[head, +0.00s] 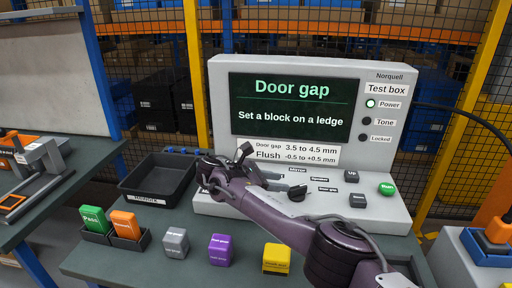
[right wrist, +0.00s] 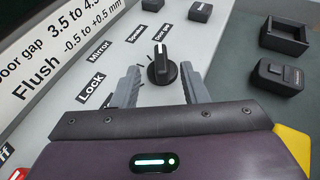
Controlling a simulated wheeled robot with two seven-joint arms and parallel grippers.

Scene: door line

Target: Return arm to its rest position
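My right arm comes in from the lower right in the head view, and its gripper (head: 284,181) is over the sloped panel of the test box (head: 400,217). In the right wrist view the two grey fingers of the right gripper (right wrist: 160,76) stand wide apart with nothing held. A black rotary knob (right wrist: 161,68) with a pale mark appears between the fingertips there. In the head view the knob (head: 297,194) is just beyond the fingertips, and no contact shows. My left gripper is not in view.
A black tray (head: 133,191) stands left of the box. A green block (head: 95,217), an orange block (head: 126,223), a grey block (head: 176,242), a purple block (head: 221,249) and a yellow block (head: 276,258) stand along the bench front. The screen (head: 290,107) reads "Set a block on a ledge".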

